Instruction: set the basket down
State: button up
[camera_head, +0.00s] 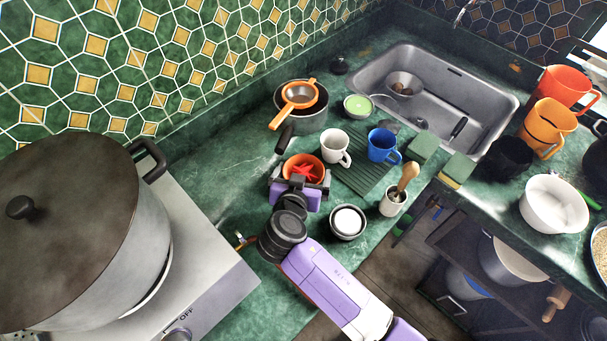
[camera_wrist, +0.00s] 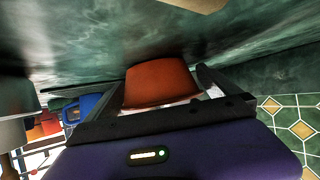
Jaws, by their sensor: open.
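A small orange-red basket (camera_head: 318,163), shaped like a round bowl, has a red star-shaped piece (camera_head: 303,173) inside. It appears upright on the green counter, left of the white mug. My gripper (camera_head: 302,172) is at the basket, with its dark fingers spread on either side of it. In the wrist view the basket (camera_wrist: 160,84) lies between the two open fingers, with small gaps visible beside its wall. The near part of the basket's rim is partly hidden by my gripper.
A pot (camera_head: 312,117) with an orange strainer (camera_head: 299,95) stands behind. A white mug (camera_head: 336,147), blue mug (camera_head: 382,145) and small dark-rimmed jar (camera_head: 347,222) stand to the right. A large lidded pot (camera_head: 150,240) is on the hotplate at left. Counter left of the basket is clear.

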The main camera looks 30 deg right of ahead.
jog(key=c, duration=1.3)
jog(key=shift+c, duration=0.2)
jog(key=shift+r, duration=0.15)
jog(key=shift+r, duration=0.25)
notch_tip(320, 180, up, 3)
jog(key=p, duration=0.2)
jog(key=shift+r+p, duration=0.15)
jog(key=shift+p, duration=0.15)
jog(key=s+d+b, duration=0.1)
jog(key=s+d, duration=0.2)
jog(key=s, duration=0.7)
jog(key=s+d, duration=0.3)
jog(key=s, duration=0.7)
jog(key=s+d+b, duration=0.1)
jog(key=s+d, duration=0.3)
jog(key=s, duration=0.6)
jog(key=shift+s+f+b, duration=0.25)
jog(key=shift+b, duration=0.05)
jog(key=shift+s, duration=0.1)
